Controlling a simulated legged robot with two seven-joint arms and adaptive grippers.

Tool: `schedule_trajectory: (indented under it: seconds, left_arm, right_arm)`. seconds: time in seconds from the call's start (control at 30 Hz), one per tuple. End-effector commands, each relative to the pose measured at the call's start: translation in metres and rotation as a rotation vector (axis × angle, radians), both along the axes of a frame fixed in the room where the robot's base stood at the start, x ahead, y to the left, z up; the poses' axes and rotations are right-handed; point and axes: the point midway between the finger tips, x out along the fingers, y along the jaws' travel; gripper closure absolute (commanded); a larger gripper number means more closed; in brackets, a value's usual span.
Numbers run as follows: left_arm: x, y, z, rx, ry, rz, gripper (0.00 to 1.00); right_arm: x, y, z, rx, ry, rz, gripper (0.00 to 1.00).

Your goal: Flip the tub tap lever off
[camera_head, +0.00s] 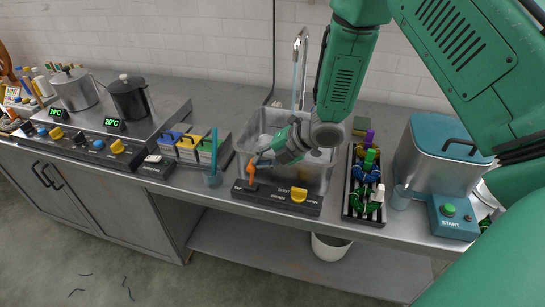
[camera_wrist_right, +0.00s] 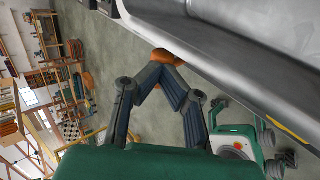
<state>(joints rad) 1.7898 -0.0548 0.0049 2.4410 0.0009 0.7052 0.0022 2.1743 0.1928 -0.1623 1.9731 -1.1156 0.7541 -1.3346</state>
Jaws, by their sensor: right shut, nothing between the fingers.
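The orange tap lever (camera_head: 252,174) stands up from the left end of a dark control panel (camera_head: 270,201) at the counter's front edge, in front of the grey tub (camera_head: 325,178). My right gripper (camera_head: 260,160) reaches over the tub and is shut and empty, with its fingertips close to the lever's top. In the right wrist view the closed fingertips (camera_wrist_right: 160,67) lie right by an orange rounded piece (camera_wrist_right: 166,57); I cannot tell if they touch. A tall metal tap (camera_head: 303,38) stands behind the tub, with a pale bluish streak below its spout. My left gripper is not in view.
A yellow drain knob (camera_head: 298,194) is on the same panel. A lidded teal-topped vat (camera_head: 440,150) is further right. Two pots stand on the left hob.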

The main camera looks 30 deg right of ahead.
Motion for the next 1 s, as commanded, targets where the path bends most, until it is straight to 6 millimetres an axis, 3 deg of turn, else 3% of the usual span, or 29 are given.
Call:
schedule_trajectory:
  seconds: [0.03, 0.2, 0.37, 0.6, 1.0]
  left_arm:
    - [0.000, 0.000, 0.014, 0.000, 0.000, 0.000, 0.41]
    - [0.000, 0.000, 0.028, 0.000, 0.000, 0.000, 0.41]
    - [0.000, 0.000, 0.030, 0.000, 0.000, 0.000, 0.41]
    - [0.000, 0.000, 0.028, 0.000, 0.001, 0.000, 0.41]
    - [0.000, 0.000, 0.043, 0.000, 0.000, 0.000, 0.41]
  right_arm:
    - [0.004, 0.005, 0.008, -0.035, 0.032, 0.009, 1.00]
    - [0.014, 0.014, 0.006, -0.091, 0.104, 0.003, 1.00]
    - [0.023, 0.020, 0.004, -0.086, 0.101, 0.003, 1.00]
    - [0.022, 0.018, 0.004, -0.084, 0.101, 0.000, 1.00]
    - [0.022, 0.019, 0.020, -0.085, 0.100, 0.001, 1.00]
